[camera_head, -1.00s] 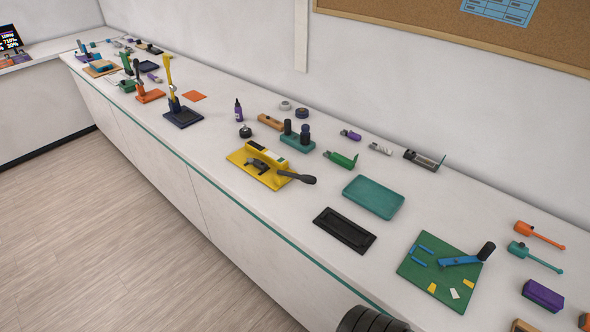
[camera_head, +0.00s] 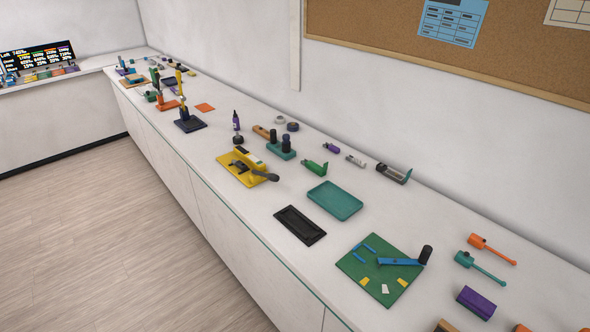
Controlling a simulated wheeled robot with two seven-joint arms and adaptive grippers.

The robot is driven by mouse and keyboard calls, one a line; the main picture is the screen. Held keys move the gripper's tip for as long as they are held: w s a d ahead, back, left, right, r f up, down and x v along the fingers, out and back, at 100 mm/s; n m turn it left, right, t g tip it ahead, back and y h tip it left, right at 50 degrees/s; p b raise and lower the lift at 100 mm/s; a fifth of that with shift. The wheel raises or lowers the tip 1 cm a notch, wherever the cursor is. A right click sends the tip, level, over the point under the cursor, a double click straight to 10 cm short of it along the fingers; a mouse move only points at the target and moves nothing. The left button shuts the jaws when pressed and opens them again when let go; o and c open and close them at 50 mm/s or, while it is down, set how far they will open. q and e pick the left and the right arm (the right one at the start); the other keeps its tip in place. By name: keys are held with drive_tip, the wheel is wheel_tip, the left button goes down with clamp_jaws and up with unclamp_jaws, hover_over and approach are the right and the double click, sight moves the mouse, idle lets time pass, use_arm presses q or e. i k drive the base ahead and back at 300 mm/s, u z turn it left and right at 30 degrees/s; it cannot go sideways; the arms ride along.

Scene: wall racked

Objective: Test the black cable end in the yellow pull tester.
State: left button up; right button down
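The yellow pull tester (camera_head: 233,176) stands on the white bench in the middle of the view. It has a yellow base, a dark clamp part on top and a dark lever handle (camera_head: 265,177) pointing right. I cannot make out a black cable end; it is too small or hidden at this distance. Neither of my grippers is in view.
A black tray (camera_head: 300,226) and a teal tray (camera_head: 335,201) lie right of the tester. A green mat (camera_head: 382,271) with a blue tool (camera_head: 401,262) lies nearer. A teal block with dark knobs (camera_head: 281,149) stands behind the tester. Floor (camera_head: 100,240) is clear.

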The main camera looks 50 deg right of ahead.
sight(272, 177)
drive_tip(key=z, duration=0.85)
drive_tip(key=i, duration=0.25)
